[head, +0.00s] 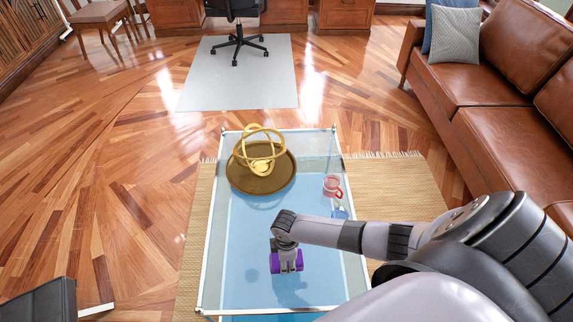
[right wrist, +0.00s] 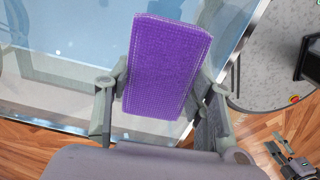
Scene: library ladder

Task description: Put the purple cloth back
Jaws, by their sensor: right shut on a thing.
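The purple cloth (right wrist: 166,68) is a folded, textured rectangle held between the two fingers of my right gripper (right wrist: 160,95) in the right wrist view. In the head view the purple cloth (head: 275,263) shows on both sides of my right gripper (head: 288,266), over the near part of the glass coffee table (head: 250,300). I cannot tell whether the cloth touches the glass or is held above it.
A round brown tray (head: 240,186) with a gold ring ornament (head: 262,150) stands on the table's far left. A pink mug (head: 332,186) stands near its right edge. A brown leather sofa (head: 500,120) is at the right. The table's middle left is clear.

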